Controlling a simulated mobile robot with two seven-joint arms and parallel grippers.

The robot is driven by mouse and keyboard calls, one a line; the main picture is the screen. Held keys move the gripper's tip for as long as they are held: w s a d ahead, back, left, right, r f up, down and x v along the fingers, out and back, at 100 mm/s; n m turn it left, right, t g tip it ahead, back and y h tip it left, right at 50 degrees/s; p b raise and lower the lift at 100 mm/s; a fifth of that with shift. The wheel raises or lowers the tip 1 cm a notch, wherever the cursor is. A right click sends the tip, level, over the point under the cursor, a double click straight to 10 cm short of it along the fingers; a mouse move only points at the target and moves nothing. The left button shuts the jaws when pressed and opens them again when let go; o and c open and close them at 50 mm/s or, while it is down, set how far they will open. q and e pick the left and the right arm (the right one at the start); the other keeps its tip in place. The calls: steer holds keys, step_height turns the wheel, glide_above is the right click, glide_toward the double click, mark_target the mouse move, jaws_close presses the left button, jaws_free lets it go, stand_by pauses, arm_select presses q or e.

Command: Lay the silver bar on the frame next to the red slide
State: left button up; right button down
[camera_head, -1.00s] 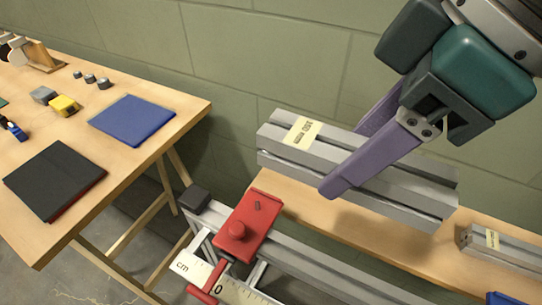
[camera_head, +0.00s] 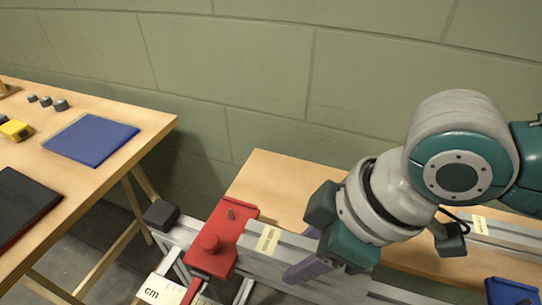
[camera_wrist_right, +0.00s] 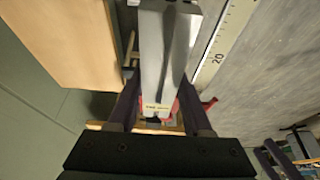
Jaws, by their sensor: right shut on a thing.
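The silver bar (camera_head: 268,240), with a cream label near its left end, lies lengthwise along the metal frame (camera_head: 176,232). Its left end is right beside the red slide (camera_head: 222,240); I cannot tell whether they touch. My right gripper (camera_head: 305,268) is shut on the bar, with its purple fingers pointing down and left. In the right wrist view, the bar (camera_wrist_right: 166,50) runs between the two fingers (camera_wrist_right: 160,110). The hand hides part of the bar, and I cannot tell whether its underside rests on the frame.
A second labelled silver bar (camera_head: 490,232) lies on the wooden bench (camera_head: 275,178) behind the frame. A blue object (camera_head: 510,291) is at the lower right. The left table (camera_head: 90,205) holds a blue pad (camera_head: 92,139), a black pad and a yellow object. A ruler (camera_wrist_right: 222,45) runs beside the bar.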

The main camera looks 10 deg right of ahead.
steer(key=shift+f, duration=0.65)
steer(key=shift+c, duration=1.6)
jaws_free()
steer(key=shift+f, duration=0.15)
